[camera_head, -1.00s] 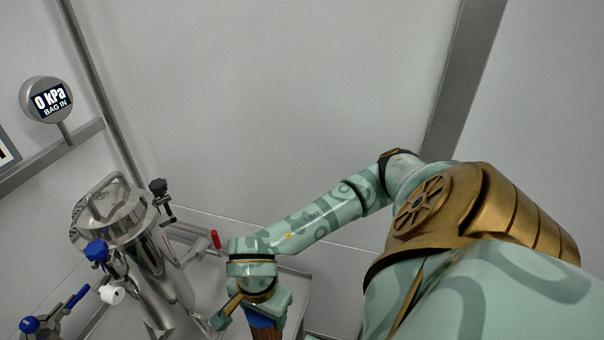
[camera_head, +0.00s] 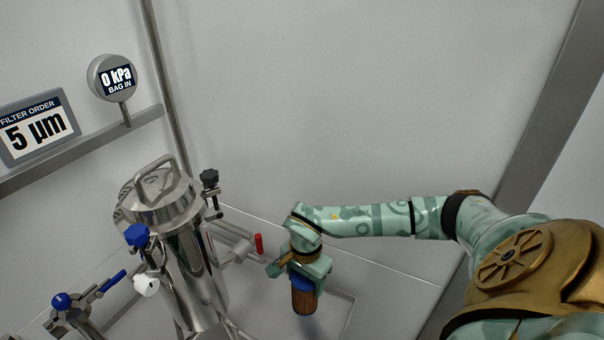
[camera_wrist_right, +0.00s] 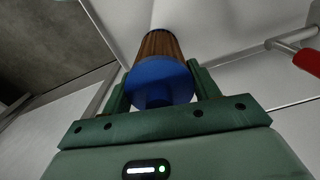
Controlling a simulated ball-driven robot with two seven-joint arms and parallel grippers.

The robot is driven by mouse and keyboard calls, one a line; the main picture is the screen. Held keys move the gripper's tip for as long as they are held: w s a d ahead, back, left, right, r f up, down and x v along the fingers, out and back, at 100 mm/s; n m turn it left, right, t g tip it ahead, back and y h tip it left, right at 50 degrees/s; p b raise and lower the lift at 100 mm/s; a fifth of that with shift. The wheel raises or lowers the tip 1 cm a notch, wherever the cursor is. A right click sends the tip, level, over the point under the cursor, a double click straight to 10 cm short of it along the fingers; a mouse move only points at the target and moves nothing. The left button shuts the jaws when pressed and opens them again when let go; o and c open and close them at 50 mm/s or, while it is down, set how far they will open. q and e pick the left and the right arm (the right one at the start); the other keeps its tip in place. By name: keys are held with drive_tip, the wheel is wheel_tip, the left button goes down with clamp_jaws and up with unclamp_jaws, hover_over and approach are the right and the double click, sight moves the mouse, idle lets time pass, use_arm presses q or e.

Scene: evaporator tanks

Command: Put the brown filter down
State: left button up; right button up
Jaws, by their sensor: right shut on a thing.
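The brown filter (camera_head: 304,301) is a pleated brown cylinder with a blue end cap. It hangs upright below my right gripper (camera_head: 303,277), which is shut on its blue top end. In the right wrist view, the blue cap of the filter (camera_wrist_right: 160,80) sits between the two green fingers of the right gripper (camera_wrist_right: 158,92), with the brown body beyond it. The filter appears held in the air above a grey tray-like surface (camera_head: 339,318); I cannot tell the exact gap. My left gripper does not show.
A steel filter housing (camera_head: 190,272) with a handled lid stands left of the filter. A red-handled valve (camera_head: 259,243) is between them. Blue-handled valves (camera_head: 112,281) are at the lower left.

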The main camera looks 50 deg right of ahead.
drive_tip(key=shift+w+d+f, duration=0.3)
drive_tip(key=shift+w+f, duration=0.05)
drive_tip(key=shift+f, duration=0.2)
drive_tip(key=shift+w+d+f+b, duration=0.1)
drive_tip(key=shift+d+f+b, duration=0.05)
drive_tip(key=shift+f+b, duration=0.2)
drive_tip(key=shift+w+d+f+b, duration=0.15)
drive_tip(key=shift+f+b, duration=0.4)
drive_tip(key=shift+f, duration=1)
drive_tip(key=shift+f, duration=0.15)
drive_tip(key=o, duration=1.5)
drive_tip(key=shift+o, duration=0.2)
